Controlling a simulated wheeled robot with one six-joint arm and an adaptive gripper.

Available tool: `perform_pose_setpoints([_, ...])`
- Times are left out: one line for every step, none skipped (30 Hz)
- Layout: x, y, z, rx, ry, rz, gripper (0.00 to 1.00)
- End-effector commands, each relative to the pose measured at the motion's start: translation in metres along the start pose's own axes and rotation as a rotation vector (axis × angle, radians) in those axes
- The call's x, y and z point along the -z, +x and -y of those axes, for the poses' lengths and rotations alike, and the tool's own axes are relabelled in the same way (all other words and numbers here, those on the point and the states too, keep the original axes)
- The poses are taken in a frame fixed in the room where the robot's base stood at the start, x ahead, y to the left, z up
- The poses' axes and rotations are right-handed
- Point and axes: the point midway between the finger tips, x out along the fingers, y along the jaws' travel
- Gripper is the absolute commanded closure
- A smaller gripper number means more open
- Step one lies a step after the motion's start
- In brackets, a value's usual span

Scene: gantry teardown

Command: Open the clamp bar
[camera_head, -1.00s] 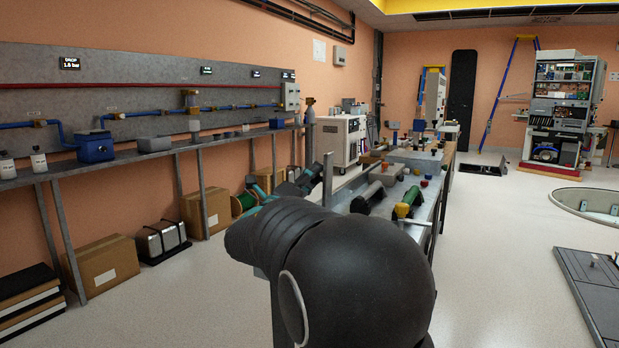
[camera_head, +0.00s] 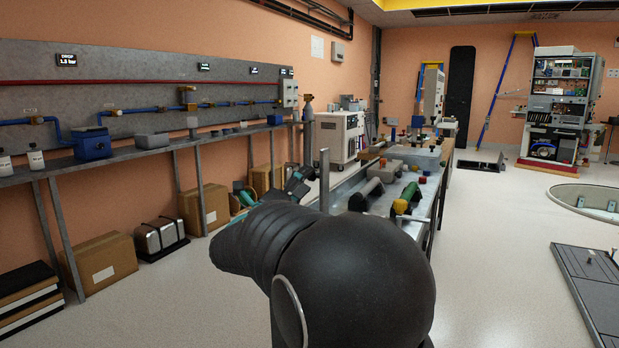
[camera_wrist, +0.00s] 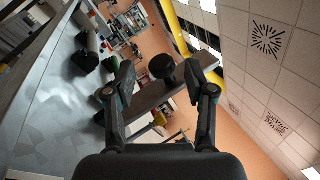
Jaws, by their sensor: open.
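In the wrist view a brown-grey bar (camera_wrist: 150,97) runs diagonally across the picture beyond my fingers, with a round black knob (camera_wrist: 162,66) on it. It looks like the clamp bar. My gripper (camera_wrist: 166,67) is open, with one finger on each side of the knob in the picture. Contact cannot be told, and nothing is held. In the head view my gripper (camera_head: 298,184) shows small beyond my dark arm, left of a grey upright post (camera_head: 324,180) at the bench's near end. I cannot make out the knob there.
The metal bench (camera_head: 424,205) bears dark rollers, a green roller (camera_head: 411,192) and a yellow piece (camera_head: 400,206). A long wall shelf (camera_head: 110,158) with blue pipework stands left, cartons beneath it. Floor is open at right, up to a dark floor panel (camera_head: 590,290).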

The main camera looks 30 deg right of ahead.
Motion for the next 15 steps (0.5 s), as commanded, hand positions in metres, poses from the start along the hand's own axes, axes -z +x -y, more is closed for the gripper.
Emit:
perform_pose_setpoints([-0.001,-0.011,-0.001,-0.004,-0.001,0.004,0.45])
perform_pose_setpoints([-0.001,-0.018,-0.001,-0.003,0.0,0.004,0.45])
perform_pose_setpoints([-0.001,-0.026,-0.001,-0.003,-0.001,0.004,0.45])
perform_pose_setpoints([-0.001,-0.032,-0.001,-0.004,-0.001,0.004,0.45])
perform_pose_setpoints([-0.001,-0.038,-0.001,-0.003,-0.001,0.003,0.45])
perform_pose_setpoints([0.0,-0.046,-0.001,-0.004,-0.001,0.003,0.45])
perform_pose_setpoints([0.0,-0.051,-0.001,-0.003,-0.001,0.003,0.45])
perform_pose_setpoints([0.0,-0.056,-0.001,-0.003,-0.001,0.003,0.45])
perform_pose_setpoints([0.0,-0.062,-0.001,-0.003,-0.001,0.002,0.45])
perform_pose_setpoints([0.001,-0.066,-0.001,-0.003,-0.002,0.001,0.45])
perform_pose_setpoints([0.001,-0.07,-0.002,-0.004,-0.002,0.001,0.45])
perform_pose_setpoints([0.0,-0.075,-0.002,-0.004,-0.001,0.001,0.45])
perform_pose_setpoints([0.0,-0.078,-0.002,-0.003,-0.001,0.001,0.45])
perform_pose_setpoints([0.001,-0.08,-0.002,-0.003,-0.001,0.0,0.45])
perform_pose_setpoints([0.001,-0.083,-0.002,-0.003,-0.001,0.0,0.45])
